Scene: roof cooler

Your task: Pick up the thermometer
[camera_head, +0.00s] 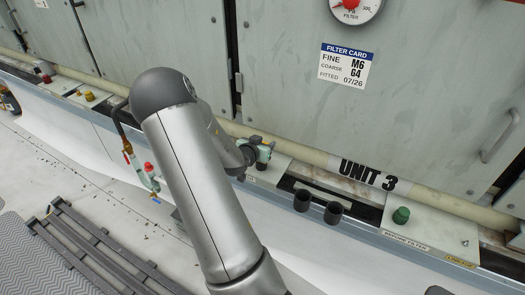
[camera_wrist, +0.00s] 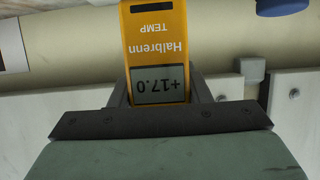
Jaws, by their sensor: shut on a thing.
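The thermometer (camera_wrist: 156,45) is an orange-yellow handheld unit marked "Halbrenn TEMP", upside down in the wrist view. Its grey display reads +17.0. My gripper (camera_wrist: 158,92) is shut on it, with a dark finger along each side of its display end. The thermometer's far end runs out of the top of the wrist view. In the head view my gripper (camera_head: 265,153) is beside the pale pipe below the cabinets, left of the "UNIT 3" label. I cannot make out the thermometer there.
The beige pipe (camera_head: 313,158) runs along the cabinet fronts, close behind the thermometer. Two dark cups (camera_head: 317,206) stand right of my gripper. A green knob (camera_head: 401,215) sits on a pale box further right. A valve with a red cap (camera_head: 149,168) is left of my arm.

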